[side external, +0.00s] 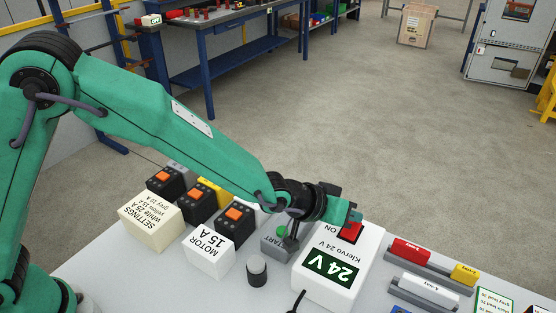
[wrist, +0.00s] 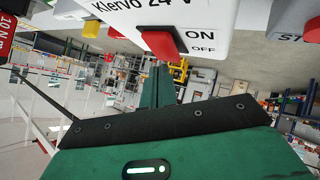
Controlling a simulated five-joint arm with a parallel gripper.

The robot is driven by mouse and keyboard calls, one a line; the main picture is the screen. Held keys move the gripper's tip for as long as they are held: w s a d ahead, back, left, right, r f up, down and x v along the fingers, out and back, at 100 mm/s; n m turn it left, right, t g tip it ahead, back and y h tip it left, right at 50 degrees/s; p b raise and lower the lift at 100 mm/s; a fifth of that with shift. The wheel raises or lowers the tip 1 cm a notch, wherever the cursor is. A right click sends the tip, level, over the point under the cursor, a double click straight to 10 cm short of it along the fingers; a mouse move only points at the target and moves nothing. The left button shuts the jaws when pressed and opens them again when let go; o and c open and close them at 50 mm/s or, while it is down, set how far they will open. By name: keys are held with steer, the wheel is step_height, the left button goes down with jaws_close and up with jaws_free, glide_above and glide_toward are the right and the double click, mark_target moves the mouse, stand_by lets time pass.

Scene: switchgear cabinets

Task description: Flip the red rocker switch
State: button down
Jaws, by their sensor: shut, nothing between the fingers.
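The red rocker switch (side external: 350,233) sits at the far end of the white power supply box (side external: 324,292), which is labelled Klervo 24 V and has a green 24V display. In the wrist view the red rocker (wrist: 162,43) shows beside the printed words ON and OFF. My gripper (side external: 349,213) is shut and empty, with its green fingertips at the far edge of the rocker. In the wrist view the fingertips (wrist: 158,76) lie just below the rocker. I cannot tell whether they touch it, and its tilt is unclear.
A grey START button box (side external: 279,243) stands left of the power supply. Black units with orange switches (side external: 236,214), a white MOTOR box (side external: 208,251) and a cream SETTINGS box (side external: 150,226) are further left. Red and yellow blocks (side external: 410,252) lie right on grey holders.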

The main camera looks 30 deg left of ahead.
mark_target(345, 231)
steer(key=shift+f, duration=0.45)
stand_by(0.6)
steer(key=shift+r, duration=0.25)
steer(key=shift+s+r, duration=0.1)
steer(key=shift+r, duration=0.55)
steer(key=shift+r, duration=0.1)
steer(key=shift+s+r, duration=0.25)
steer(key=shift+r, duration=0.95)
steer(key=shift+s+r, duration=0.25)
steer(key=shift+r, duration=0.9)
